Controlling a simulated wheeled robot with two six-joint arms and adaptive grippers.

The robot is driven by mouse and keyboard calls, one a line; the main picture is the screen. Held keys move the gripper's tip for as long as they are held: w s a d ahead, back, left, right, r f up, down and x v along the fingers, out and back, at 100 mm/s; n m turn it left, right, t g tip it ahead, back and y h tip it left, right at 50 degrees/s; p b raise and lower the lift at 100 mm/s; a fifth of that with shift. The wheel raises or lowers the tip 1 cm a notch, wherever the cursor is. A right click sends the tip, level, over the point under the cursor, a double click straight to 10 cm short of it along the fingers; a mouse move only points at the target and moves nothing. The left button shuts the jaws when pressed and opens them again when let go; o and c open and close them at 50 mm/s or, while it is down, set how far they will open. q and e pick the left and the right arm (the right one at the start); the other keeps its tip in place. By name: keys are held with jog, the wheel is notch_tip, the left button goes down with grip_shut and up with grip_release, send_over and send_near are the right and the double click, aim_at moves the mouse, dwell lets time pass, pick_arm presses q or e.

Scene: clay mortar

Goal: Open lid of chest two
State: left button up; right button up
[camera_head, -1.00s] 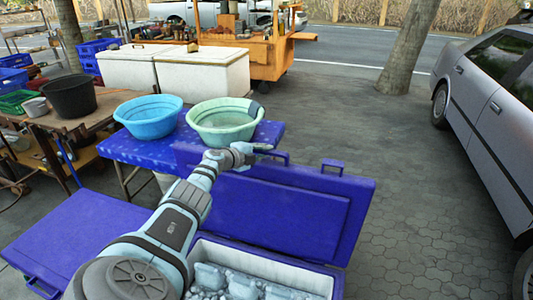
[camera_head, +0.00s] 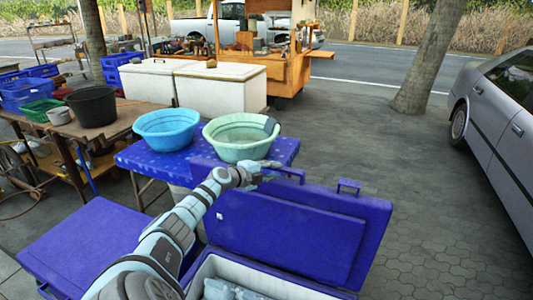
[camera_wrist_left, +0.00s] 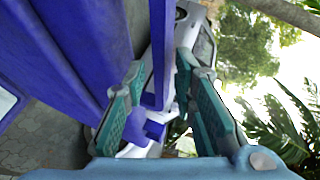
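A blue chest stands at the bottom of the head view with its blue lid (camera_head: 350,200) raised and leaning back. Its pale inside (camera_head: 205,270) shows below, with ice-like blocks (camera_head: 225,290) in it. A second blue chest has its lid (camera_head: 85,245) lying flat at the lower left. I cannot tell which is chest two. My left gripper (camera_head: 262,172) is at the raised lid's upper edge, by its left handle. In the left wrist view my gripper (camera_wrist_left: 165,105) has its fingers apart, with a blue handle bar (camera_wrist_left: 158,60) between them. My right gripper is not in view.
A blue table behind the lid carries a blue basin (camera_head: 166,130) and a green basin (camera_head: 240,137). White chests (camera_head: 220,88) and a wooden cart (camera_head: 290,70) stand farther back. A silver car (camera_head: 500,130) is at the right. Paving between is clear.

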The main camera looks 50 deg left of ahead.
pick_arm(q)
jog(key=v, duration=0.3)
jog(key=shift+s+d+r, duration=0.2)
jog(key=shift+s, duration=0.15)
jog(key=shift+a, duration=0.1)
